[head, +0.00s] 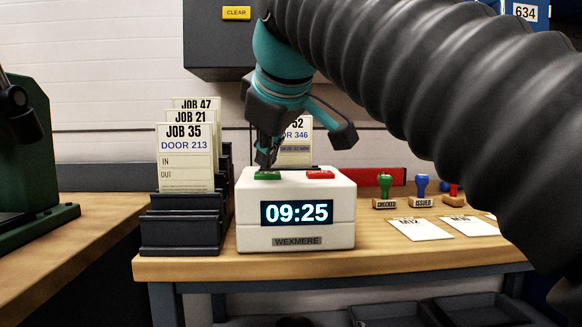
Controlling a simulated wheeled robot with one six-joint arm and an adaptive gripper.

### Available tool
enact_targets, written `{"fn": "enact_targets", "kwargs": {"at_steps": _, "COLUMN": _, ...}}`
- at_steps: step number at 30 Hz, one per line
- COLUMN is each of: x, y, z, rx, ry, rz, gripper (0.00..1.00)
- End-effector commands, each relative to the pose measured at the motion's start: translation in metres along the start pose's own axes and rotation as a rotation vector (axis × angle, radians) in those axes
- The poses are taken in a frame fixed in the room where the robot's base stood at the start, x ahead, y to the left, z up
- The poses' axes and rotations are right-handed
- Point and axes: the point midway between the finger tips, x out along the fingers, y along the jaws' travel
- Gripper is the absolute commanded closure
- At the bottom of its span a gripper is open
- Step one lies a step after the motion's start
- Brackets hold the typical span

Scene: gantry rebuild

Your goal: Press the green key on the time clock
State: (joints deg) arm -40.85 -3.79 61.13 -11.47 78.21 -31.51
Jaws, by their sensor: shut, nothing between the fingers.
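The white time clock (246,222) stands on the wooden bench, its lit display (297,213) reading 09:25. The green key (267,176) is on the left of its top and the red key (320,175) is on the right. My gripper (265,163) is shut and empty, pointing down with its fingertips at the green key. The tips hide part of the key's back edge. I cannot tell whether they touch it or whether the key is pressed down.
A black rack (183,235) of job cards (186,157) stands just left of the clock. Several stamps (421,190) and white cards (420,229) lie to the right. A dark box (215,50) hangs above. My arm covers the upper right.

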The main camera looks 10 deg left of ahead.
Motion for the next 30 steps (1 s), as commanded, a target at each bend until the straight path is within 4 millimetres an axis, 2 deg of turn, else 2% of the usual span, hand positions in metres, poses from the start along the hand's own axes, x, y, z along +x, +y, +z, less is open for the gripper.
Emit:
{"fn": "enact_targets", "kwargs": {"at_steps": 3, "x": -0.006, "y": 0.004, "z": -0.004, "rx": 0.0, "ry": 0.0, "rz": 0.0, "gripper": 1.0}}
{"fn": "enact_targets", "kwargs": {"at_steps": 17, "x": -0.007, "y": 0.005, "z": -0.005, "rx": 0.0, "ry": 0.001, "rz": 0.001, "gripper": 1.0}}
{"fn": "enact_targets", "kwargs": {"at_steps": 30, "x": -0.032, "y": 0.023, "z": -0.023, "rx": 0.0, "ry": 0.001, "rz": 0.001, "gripper": 1.0}}
